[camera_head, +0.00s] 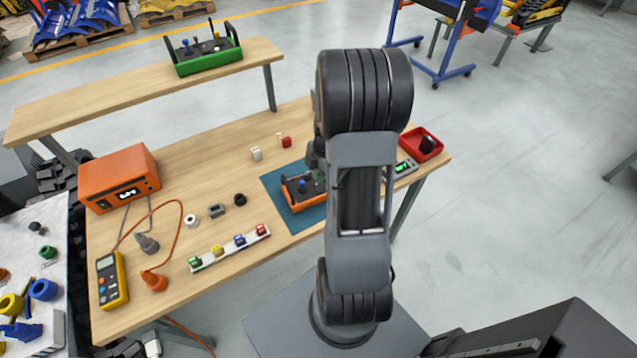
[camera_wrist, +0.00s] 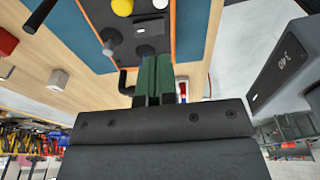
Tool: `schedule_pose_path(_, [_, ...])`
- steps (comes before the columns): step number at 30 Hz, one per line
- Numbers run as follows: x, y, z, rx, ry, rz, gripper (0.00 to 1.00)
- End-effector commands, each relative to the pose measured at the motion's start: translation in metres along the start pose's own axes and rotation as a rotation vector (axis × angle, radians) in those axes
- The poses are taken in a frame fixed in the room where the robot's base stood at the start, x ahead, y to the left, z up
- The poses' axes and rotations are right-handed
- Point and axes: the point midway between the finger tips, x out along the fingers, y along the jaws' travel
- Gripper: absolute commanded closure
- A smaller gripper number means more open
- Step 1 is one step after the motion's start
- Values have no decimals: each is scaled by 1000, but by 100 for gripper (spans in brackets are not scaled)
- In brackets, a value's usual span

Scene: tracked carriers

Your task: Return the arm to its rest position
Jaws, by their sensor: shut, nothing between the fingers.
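My gripper shows in the wrist view (camera_wrist: 154,80) with its two dark green fingers together and nothing between them. In the head view my arm stands over the right part of the front bench and largely hides the gripper. An orange-sided carrier (camera_head: 288,194) with a dark panel and a blue knob sits on a blue mat (camera_head: 272,184) beside the arm, its right part hidden. In the wrist view the carrier's grey panel (camera_wrist: 125,38), with yellow and white knobs, lies just beyond the fingertips. I cannot tell the gap between them.
On the front bench (camera_head: 180,300) are an orange instrument (camera_head: 118,180), a yellow meter (camera_head: 112,280), a strip of coloured parts (camera_head: 228,249), small blocks (camera_head: 256,154) and a red tray (camera_head: 420,144). A green carrier (camera_head: 205,62) stands on the back bench.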

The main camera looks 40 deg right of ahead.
Motion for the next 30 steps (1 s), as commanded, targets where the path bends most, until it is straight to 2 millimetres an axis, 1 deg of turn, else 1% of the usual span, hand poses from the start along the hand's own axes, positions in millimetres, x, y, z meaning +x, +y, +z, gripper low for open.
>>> schedule_pose_path(1, [-7,0,-1,0,-1,1,100])
schedule_pose_path(6, [-18,0,-3,0,0,1,100])
schedule_pose_path(24, [-18,0,-3,5,0,0,100])
schedule_pose_path(26, [-18,0,-3,28,0,0,100])
schedule_pose_path(28, [-18,0,-3,95,1,-2,100])
schedule_pose_path(30, [-18,-1,-3,211,1,-7,100])
